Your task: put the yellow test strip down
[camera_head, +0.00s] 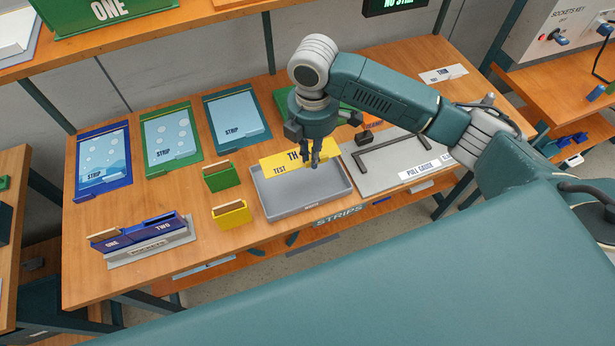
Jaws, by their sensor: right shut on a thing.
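My right gripper (316,157) reaches in from the right and points down over the grey tray (275,208). It is shut on a yellow test strip (272,164) with dark letters, of which "TEST" and "TH" can be read. The strip lies across the tray's back edge, and the gripper hides part of it. I cannot tell whether the strip touches the tray. The tray's floor in front of the strip looks bare. My left gripper is not in view.
Left of the tray stand a small green holder (223,178) and a small yellow holder (231,215). Blue, green and dark strip trays line the back. A grey plate with a dark handle (393,157) is to the right. Bare wood (90,215) shows at the left.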

